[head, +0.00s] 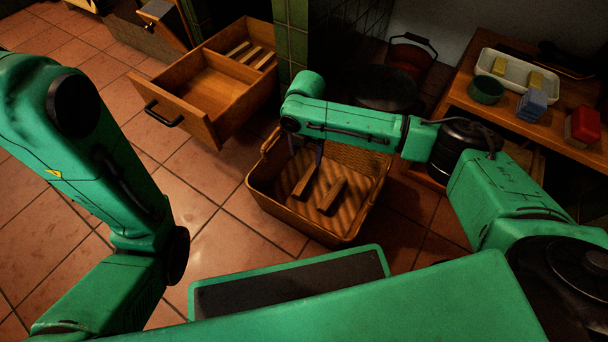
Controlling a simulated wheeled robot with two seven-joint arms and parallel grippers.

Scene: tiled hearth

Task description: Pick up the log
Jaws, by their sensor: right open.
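Two wooden logs lie inside the wicker basket (262,200) on the floor. The left log (303,183) is just below my right gripper (305,154), and the right log (332,194) lies beside it. My right gripper points down into the basket and is open, with dark fingers partly hidden by my wrist. I cannot tell whether the fingers touch the left log. My left arm comes in from the left, but its gripper is not in view.
An open wooden drawer (208,90) with several wooden pieces in it juts out at the back left of the basket. A wooden bench (455,95) at right holds a white tray, a green bowl, and blue and red boxes. Tiled floor (195,200) is clear left of the basket.

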